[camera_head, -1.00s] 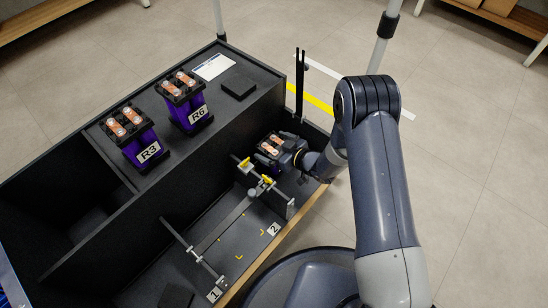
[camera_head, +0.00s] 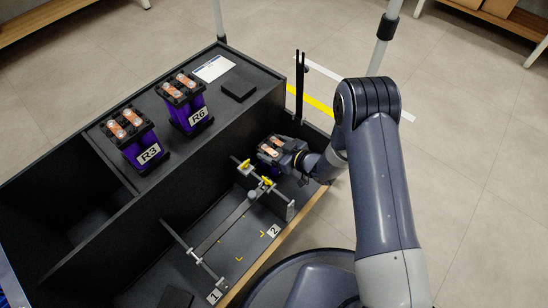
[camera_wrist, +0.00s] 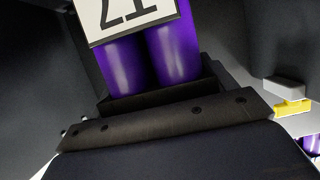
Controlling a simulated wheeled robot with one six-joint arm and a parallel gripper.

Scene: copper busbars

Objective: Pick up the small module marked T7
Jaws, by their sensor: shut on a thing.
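My gripper (camera_head: 284,153) is shut on the module from the right. The fingertips are hard to make out, and most of the module's lower body is hidden.
Modules R3 (camera_head: 138,141) and R6 (camera_head: 185,104) stand on the upper shelf beside a dark block (camera_head: 239,88) and a white sheet (camera_head: 213,68). Rails with yellow clamps (camera_head: 244,163) lie close below the gripper. A thin black post (camera_head: 299,85) stands behind. Floor marks 1 and 2 lie on bare tray.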

